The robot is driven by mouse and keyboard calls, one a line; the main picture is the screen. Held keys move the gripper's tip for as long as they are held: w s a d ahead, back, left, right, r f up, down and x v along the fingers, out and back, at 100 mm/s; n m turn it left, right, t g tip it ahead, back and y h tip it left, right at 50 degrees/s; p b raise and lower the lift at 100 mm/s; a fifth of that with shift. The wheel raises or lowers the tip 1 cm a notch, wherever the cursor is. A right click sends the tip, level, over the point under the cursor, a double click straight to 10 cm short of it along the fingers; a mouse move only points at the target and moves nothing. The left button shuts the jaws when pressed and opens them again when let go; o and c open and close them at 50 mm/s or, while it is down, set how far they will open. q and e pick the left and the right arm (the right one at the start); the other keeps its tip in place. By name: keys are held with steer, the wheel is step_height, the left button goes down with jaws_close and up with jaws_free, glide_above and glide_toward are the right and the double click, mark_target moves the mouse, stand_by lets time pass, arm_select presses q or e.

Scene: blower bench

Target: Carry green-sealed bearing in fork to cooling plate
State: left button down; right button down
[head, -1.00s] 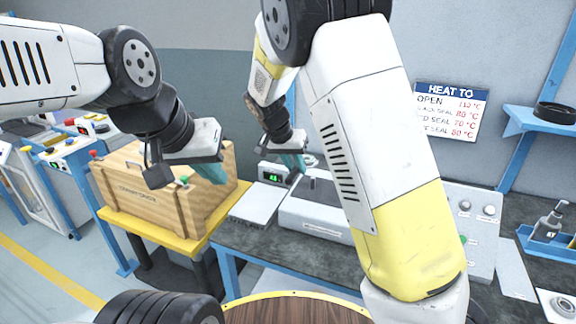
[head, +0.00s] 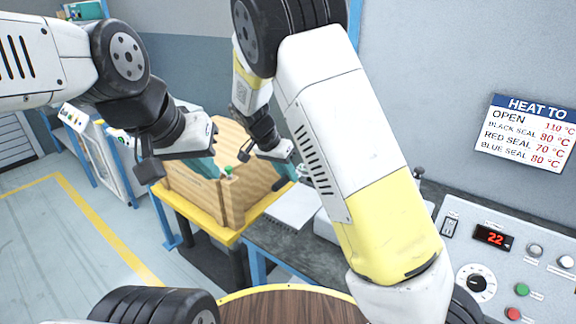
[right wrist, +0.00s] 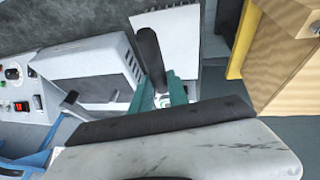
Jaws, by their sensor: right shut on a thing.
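My right gripper (head: 287,174) hangs over the bench beside the wooden crate. In the right wrist view its teal fingers (right wrist: 163,92) are shut on a dark handle (right wrist: 149,52), which looks like the fork's. A small pale, green-edged part shows between the fingers; I cannot tell whether it is the bearing. A flat pale plate (head: 291,207), likely the cooling plate, lies on the bench below and right of this gripper; it also shows in the right wrist view (right wrist: 181,22). My left gripper (head: 203,167) is in front of the crate, its jaw gap not clear.
The wooden crate (head: 205,197) stands on a yellow-topped stand left of the bench. A control panel (head: 515,262) reading 22 is at right, below a heating sign (head: 525,135). A pale boxy machine (right wrist: 90,72) sits beside the plate. My right arm hides much of the bench.

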steer(key=shift+f, duration=0.15)
steer(key=shift+f, duration=2.35)
steer(key=shift+f, duration=2.6)
steer(key=shift+f, duration=0.2)
steer(key=c, duration=1.2)
jaws_free()
